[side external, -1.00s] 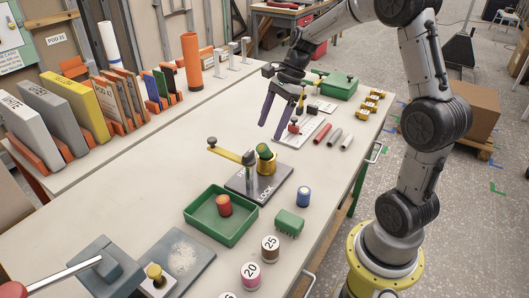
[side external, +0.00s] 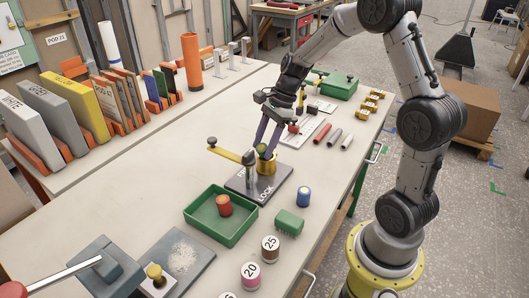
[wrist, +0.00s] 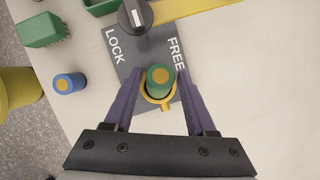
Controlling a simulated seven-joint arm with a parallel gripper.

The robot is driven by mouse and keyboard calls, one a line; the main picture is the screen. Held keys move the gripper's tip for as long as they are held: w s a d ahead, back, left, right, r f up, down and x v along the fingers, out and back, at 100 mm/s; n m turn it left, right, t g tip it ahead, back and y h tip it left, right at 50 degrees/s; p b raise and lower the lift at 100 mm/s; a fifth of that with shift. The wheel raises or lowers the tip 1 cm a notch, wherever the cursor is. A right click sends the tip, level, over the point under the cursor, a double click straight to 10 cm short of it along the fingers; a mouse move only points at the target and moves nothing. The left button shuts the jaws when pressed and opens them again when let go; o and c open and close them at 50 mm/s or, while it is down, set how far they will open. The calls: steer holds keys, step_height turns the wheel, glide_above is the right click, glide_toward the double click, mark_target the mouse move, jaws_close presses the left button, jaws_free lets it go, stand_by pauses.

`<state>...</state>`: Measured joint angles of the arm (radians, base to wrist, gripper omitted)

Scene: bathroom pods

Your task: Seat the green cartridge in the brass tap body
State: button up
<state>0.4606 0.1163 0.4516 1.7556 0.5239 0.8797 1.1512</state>
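The green cartridge (side external: 262,148) sits in the mouth of the brass tap body (side external: 267,166), its upper part standing out above the rim. In the wrist view the cartridge (wrist: 159,78) shows a tan disc on its end and leans off the middle of the brass ring (wrist: 158,101); its lower end is hidden. My gripper (wrist: 158,98) is open, with one purple finger on each side of the cartridge and a gap on both sides. In the side external view my gripper (side external: 267,142) is right above and around the tap body.
The dark LOCK/FREE plate (side external: 270,188) carries the tap body and a post with a yellow lever (side external: 228,153), which points away on the FREE side. A green tray (side external: 207,232) holds a red cartridge (side external: 224,205). A blue cartridge (side external: 303,197) and a green block (side external: 289,222) stand nearby.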

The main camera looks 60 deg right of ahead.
jaws_close()
steer(key=shift+r, duration=0.15)
steer(key=shift+r, duration=0.6)
steer(key=s+a+r, duration=0.3)
steer(key=s+r, duration=0.8)
steer(key=s, duration=0.2)
steer(key=shift+s+a+r, duration=0.15)
steer(key=shift+s+r, duration=0.15)
